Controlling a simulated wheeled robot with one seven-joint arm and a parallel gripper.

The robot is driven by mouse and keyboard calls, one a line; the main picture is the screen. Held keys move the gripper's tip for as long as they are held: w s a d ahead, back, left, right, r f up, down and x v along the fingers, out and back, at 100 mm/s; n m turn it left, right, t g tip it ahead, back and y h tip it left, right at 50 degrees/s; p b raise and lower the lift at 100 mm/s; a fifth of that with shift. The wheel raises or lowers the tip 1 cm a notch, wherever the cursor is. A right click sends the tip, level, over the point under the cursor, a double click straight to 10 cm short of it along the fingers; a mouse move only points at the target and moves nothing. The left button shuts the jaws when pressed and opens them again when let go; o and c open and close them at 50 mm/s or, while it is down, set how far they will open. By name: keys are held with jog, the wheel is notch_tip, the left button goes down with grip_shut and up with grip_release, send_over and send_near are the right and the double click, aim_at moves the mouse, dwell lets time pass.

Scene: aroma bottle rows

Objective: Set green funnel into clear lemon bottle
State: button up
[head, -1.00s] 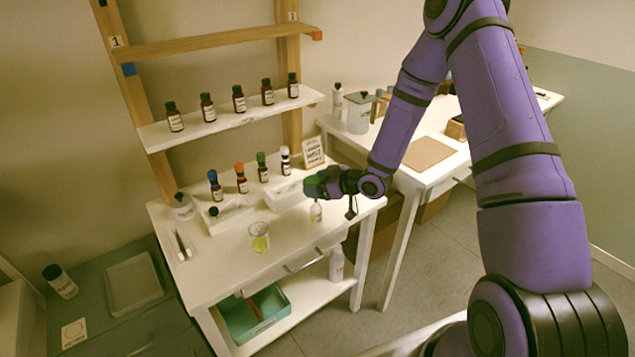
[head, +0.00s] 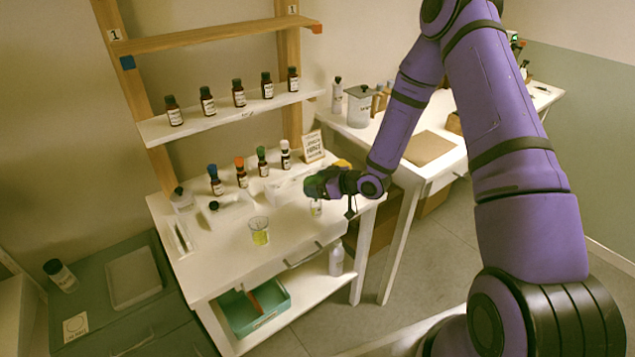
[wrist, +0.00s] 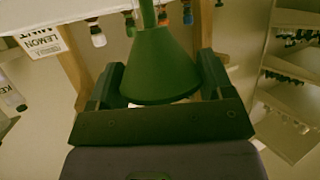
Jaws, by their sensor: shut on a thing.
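My gripper (wrist: 160,88) is shut on the green funnel (wrist: 158,65), which sits between its two fingers. In the wrist view, which looks upside down, the funnel's wide cone is near the gripper and its narrow stem runs to the top edge. In the head view the green funnel (head: 314,186) is at the end of my arm, above the front right of the white table. The small clear bottle (head: 316,208) stands right below it, its top hidden by the gripper. I cannot tell whether the stem is inside the bottle's neck.
A beaker with yellow liquid (head: 259,232) stands left of the bottle. Brown bottles with coloured caps (head: 241,174) stand in a row behind. A label card (head: 313,146) stands at the back right; it reads lemon in the wrist view (wrist: 43,41). A shelf (head: 230,117) is above.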

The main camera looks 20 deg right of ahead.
jog(key=shift+f, duration=0.4)
jog(key=o, duration=0.9)
jog(key=shift+d+r, duration=0.1)
jog(key=v, duration=1)
jog(key=shift+s, duration=0.3)
jog(key=shift+d, duration=0.15)
